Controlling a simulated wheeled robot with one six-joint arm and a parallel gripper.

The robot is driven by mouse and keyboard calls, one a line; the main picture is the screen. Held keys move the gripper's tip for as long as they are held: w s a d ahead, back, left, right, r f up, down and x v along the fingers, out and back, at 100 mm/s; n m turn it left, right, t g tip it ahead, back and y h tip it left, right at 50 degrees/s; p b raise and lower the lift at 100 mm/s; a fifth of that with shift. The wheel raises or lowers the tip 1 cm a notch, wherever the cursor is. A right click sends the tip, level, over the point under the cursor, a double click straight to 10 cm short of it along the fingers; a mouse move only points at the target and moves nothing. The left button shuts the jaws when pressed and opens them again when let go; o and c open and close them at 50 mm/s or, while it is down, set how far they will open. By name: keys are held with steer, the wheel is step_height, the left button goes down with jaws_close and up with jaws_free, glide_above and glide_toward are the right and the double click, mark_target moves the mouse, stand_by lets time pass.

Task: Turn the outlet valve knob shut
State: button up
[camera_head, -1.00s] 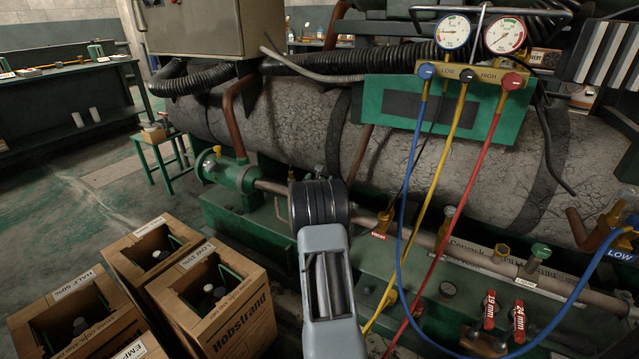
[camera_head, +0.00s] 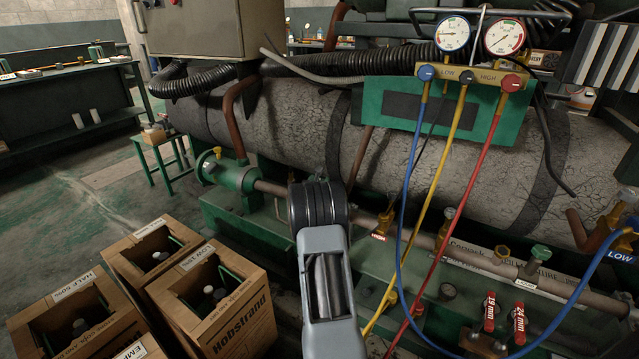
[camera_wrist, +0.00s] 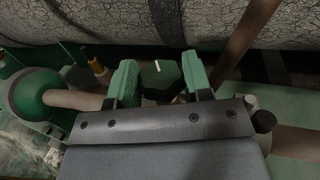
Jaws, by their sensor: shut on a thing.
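The outlet valve knob (camera_wrist: 162,80) is a dark green, faceted knob with a white mark on its top, in the middle of the wrist view. My gripper (camera_wrist: 158,84) has its two green fingers on either side of the knob and is shut on it. The white mark points nearly straight up in the wrist view, tilted slightly. In the head view my arm hides the knob and the fingertips.
A gauge manifold (camera_head: 474,76) with blue, yellow and red hoses hangs at the right. Open cardboard boxes (camera_head: 213,305) stand at lower left. A large grey cracked tank (camera_head: 275,125) lies behind the pipe. A green cylindrical fitting (camera_wrist: 38,95) sits left of the knob.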

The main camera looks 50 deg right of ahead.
steer(key=m+g+h+p, duration=0.1)
steer(key=g, duration=0.1)
steer(key=m+g+h, duration=0.1)
steer(key=m+g, duration=0.1)
steer(key=shift+w+a+r+g+p, duration=0.1)
steer(key=shift+w+g+p, duration=0.1)
steer(key=shift+g+p, duration=0.15)
steer(key=m+g+p, duration=0.1)
steer(key=m+g, duration=0.2)
steer(key=g, duration=0.1)
steer(key=shift+w+h, duration=0.1)
steer(key=shift+h, duration=0.2)
steer(key=m+g, duration=0.1)
steer(key=g, duration=0.1)
steer(key=m+g, duration=0.1)
steer(key=g, duration=0.1)
steer(key=shift+f+m+g, duration=0.2)
steer(key=shift+m+g, duration=0.05)
steer(key=shift+m, duration=0.15)
steer(key=shift+w+m+g+y, duration=0.1)
steer(key=shift+m+g+y, duration=0.45)
steer(key=shift+g, duration=0.35)
steer(key=shift+r+m+g+b, duration=0.1)
steer(key=shift+m+g+b, duration=0.2)
steer(key=shift+g, duration=0.2)
steer(key=o, duration=0.9)
